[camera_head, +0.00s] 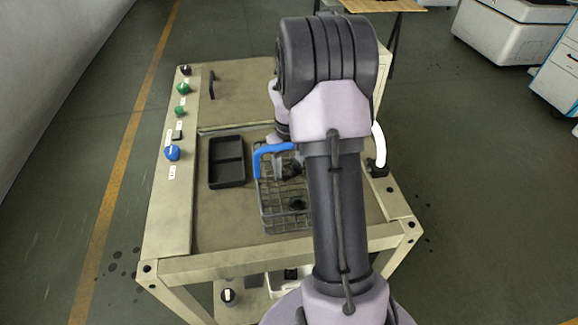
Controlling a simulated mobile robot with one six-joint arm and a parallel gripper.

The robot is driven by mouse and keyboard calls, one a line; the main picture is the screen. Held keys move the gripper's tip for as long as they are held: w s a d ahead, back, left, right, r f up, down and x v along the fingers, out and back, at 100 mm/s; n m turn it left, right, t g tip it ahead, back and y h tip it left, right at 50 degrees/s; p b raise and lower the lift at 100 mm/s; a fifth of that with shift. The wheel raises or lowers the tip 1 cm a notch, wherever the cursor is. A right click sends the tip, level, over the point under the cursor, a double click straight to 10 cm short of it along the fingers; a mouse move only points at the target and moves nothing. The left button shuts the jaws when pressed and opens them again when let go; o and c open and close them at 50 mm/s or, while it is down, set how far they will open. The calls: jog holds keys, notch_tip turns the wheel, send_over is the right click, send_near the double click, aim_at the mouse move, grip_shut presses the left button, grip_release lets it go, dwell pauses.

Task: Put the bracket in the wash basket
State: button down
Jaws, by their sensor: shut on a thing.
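The wash basket (265,213) is a grey wire basket with a blue handle (271,148) at its far end. It stands on the workbench, its right side hidden by my arm. My gripper (288,172) is low over the far half of the basket, partly hidden by the arm and the blue handle. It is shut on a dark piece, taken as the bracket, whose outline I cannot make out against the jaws. Another small dark shape (297,203) shows in the near part of the basket; I cannot tell what it is.
A black two-compartment tray (227,172) lies left of the basket, empty. Knobs, one blue (172,152) and two green, line the bench's left rail. A dark bar handle (212,84) stands at the back. A white curved tube (379,146) rises at the right.

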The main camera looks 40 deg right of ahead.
aim_at(289, 171)
jog(key=shift+c, duration=2.4)
grip_release()
notch_tip(289, 171, up, 12)
jog(key=p, duration=0.5)
jog(key=shift+r, duration=0.15)
